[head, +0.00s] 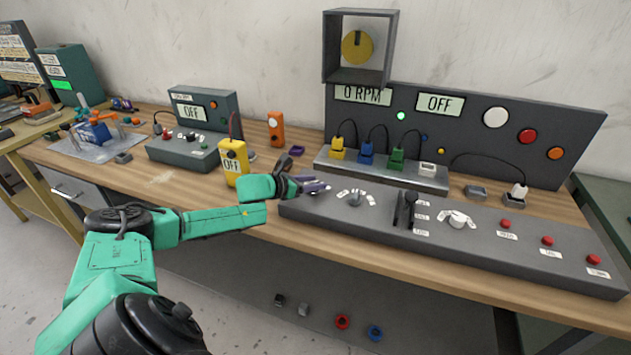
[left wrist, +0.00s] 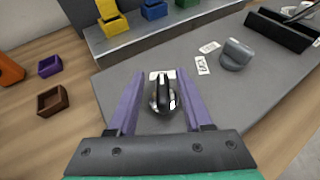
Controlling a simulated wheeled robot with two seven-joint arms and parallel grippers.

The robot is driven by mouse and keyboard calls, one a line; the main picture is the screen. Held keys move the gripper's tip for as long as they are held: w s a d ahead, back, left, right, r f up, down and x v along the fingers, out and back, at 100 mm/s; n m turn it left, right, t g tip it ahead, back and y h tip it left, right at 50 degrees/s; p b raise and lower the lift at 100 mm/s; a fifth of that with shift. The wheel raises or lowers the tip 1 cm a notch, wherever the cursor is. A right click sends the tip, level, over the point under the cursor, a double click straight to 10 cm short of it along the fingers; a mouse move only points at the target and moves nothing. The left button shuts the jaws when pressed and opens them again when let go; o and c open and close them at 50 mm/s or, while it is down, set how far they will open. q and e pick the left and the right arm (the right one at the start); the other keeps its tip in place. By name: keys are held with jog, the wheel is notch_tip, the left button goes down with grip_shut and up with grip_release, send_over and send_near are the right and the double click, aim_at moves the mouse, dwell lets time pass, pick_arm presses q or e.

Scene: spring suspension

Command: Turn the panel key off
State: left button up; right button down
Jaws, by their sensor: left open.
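The panel key (left wrist: 162,95) is a dark upright grip on a round silver base, at the left end of the grey sloped control panel (head: 400,232). My left gripper (head: 318,186) reaches over that end of the panel. In the left wrist view its two purple fingers (left wrist: 160,80) stand open on either side of the key, with a visible gap on both sides. A small white label lies just beyond the key. In the head view the key is mostly hidden by the gripper. My right gripper is out of view.
A grey rotary knob (head: 355,198) with white labels sits right of the key, then a black lever (head: 405,208). A ledge with coloured plugs (head: 381,170) runs behind. A yellow meter (head: 234,162) stands left of the gripper. The upright board's display (head: 440,103) reads OFF.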

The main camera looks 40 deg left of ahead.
pick_arm(q)
jog(key=shift+w+d, duration=0.25)
jog(key=shift+w, duration=0.1)
grip_shut()
jog(key=shift+f, duration=0.1)
